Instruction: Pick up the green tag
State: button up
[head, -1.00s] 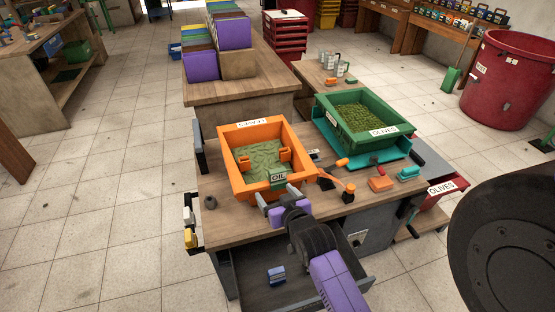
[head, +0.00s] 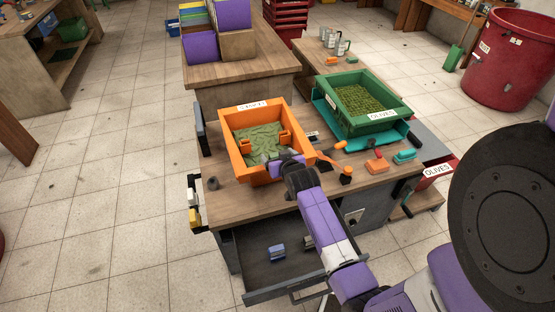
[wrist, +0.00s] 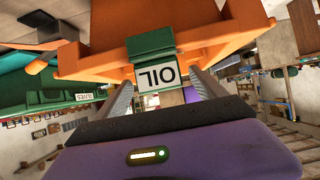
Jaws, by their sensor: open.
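The green tag (wrist: 151,47) has a white OIL label and hangs on the rim of the orange crate (head: 233,158). In the wrist view it appears upside down, between the two fingers of my gripper (wrist: 163,84). The fingers are apart on either side of it, with gaps visible. In the head view my gripper (head: 284,160) is at the crate's front wall and hides the tag. The orange crate also fills the top of the wrist view (wrist: 215,30).
A green crate of olives (head: 362,128) stands to the right on a teal tray. Small tools and an orange block (head: 376,165) lie on the bench right of my gripper. An open drawer (head: 255,268) sticks out below. A purple bin (head: 199,48) stands behind.

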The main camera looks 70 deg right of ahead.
jog(key=shift+w+d+f, duration=0.15)
jog(key=c, duration=1.5)
jog(key=shift+o, duration=0.2)
